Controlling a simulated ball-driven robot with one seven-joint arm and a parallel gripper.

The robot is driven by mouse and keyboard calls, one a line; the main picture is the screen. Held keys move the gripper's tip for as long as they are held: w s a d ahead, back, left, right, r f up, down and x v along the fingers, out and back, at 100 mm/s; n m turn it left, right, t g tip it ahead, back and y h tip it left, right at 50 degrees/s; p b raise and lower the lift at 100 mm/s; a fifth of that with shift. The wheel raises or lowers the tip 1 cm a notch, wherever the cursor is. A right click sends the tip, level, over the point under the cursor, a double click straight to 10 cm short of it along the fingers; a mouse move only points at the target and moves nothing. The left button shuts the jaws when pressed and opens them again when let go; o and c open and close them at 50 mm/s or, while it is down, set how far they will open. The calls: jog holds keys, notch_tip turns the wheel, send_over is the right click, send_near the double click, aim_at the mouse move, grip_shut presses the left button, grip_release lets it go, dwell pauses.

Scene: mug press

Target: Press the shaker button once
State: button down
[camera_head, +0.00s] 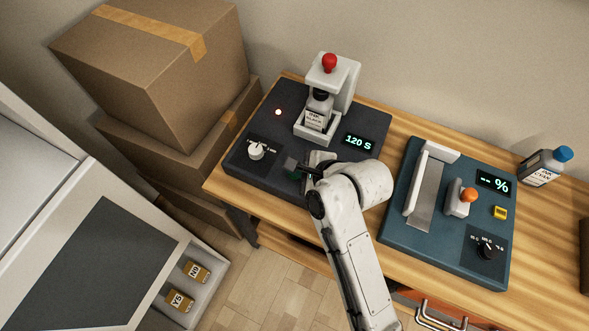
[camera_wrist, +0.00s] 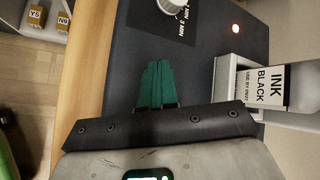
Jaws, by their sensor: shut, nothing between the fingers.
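The shaker has a dark base (camera_head: 258,127) with a pale stand (camera_head: 349,83) topped by a red knob (camera_head: 330,62). A bottle labelled INK BLACK (camera_head: 317,118) sits in its holder; it also shows in the wrist view (camera_wrist: 262,87). A display (camera_head: 360,141) reads 120 S. A white dial (camera_head: 256,151) and a small glowing red light (camera_head: 278,112) are on the base. My gripper (camera_head: 291,168) is shut and empty over the base's front part, right of the dial. Its green fingers (camera_wrist: 157,84) lie together in the wrist view. The surface beneath them is hidden.
A blue machine (camera_head: 400,235) with an orange-knobbed lever (camera_head: 467,196) stands right of my arm. A blue-capped bottle (camera_head: 544,166) is at the far right. Stacked cardboard boxes (camera_head: 165,75) stand left of the wooden table (camera_head: 217,185). An open drawer (camera_head: 208,291) holds two small boxes.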

jog(key=shift+r+p, duration=0.9)
jog(key=shift+p, duration=0.3)
notch_tip(320, 180, up, 5)
jog(key=p, duration=0.6)
dwell(0.6)
